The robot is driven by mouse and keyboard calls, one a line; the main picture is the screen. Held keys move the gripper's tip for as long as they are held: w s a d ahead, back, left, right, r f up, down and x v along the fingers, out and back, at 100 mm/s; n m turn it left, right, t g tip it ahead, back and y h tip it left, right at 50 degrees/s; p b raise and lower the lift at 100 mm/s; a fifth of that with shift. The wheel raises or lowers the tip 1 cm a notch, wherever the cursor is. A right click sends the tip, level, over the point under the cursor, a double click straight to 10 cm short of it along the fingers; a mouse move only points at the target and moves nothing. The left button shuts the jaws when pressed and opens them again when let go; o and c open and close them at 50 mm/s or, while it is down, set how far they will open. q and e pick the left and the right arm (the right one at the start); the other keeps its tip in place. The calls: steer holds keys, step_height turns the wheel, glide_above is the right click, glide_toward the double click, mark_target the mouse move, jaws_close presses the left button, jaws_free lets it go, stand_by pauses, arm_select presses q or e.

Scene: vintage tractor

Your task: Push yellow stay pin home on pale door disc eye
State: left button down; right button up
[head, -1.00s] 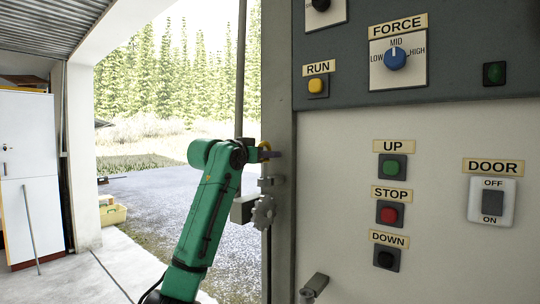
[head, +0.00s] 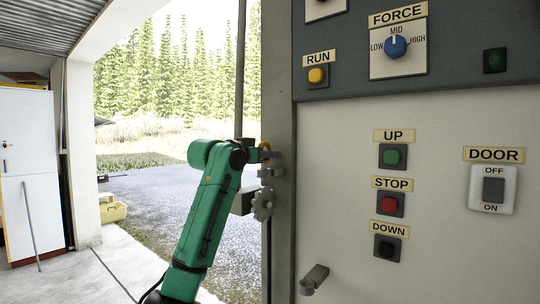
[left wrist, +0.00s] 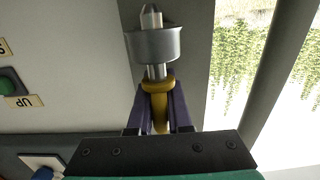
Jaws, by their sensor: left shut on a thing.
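My left gripper (head: 268,154) is at the edge of the grey post beside the control panel. In the left wrist view its two dark fingers (left wrist: 159,112) are shut on the yellow stay pin (left wrist: 158,85). The pin's metal shaft passes through a grey ring-shaped eye (left wrist: 152,45), and its tip shows beyond the ring. A short stretch of bare shaft lies between the yellow collar and the ring. In the head view only a little yellow of the pin (head: 265,146) shows by the fingers. My right gripper is out of view.
The control panel (head: 340,150), with its buttons and switches, fills the right. A toothed grey wheel (head: 263,205) is on the post below my gripper. A small lever (head: 313,279) juts out low on the panel. Open ground (head: 170,180) lies beyond the doorway.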

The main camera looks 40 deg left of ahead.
arm_select(q)
steer(key=shift+f+b, duration=0.6)
steer(key=shift+f, duration=0.2)
steer(key=c, duration=0.8)
jaws_free()
steer(key=shift+o, duration=0.2)
steer(key=shift+s, duration=0.15)
steer(key=s+b, duration=0.2)
steer(key=s, duration=0.1)
steer(key=s+b, duration=0.1)
steer(key=s, duration=0.1)
steer(key=shift+f+b, duration=0.25)
steer(key=shift+b, duration=0.05)
steer(key=s+r+b, duration=0.1)
steer(key=s+b, duration=0.1)
steer(key=s, duration=0.7)
steer(key=shift+s+d+r+b, duration=0.15)
steer(key=shift+s+b, duration=0.05)
steer(key=shift+b, duration=0.15)
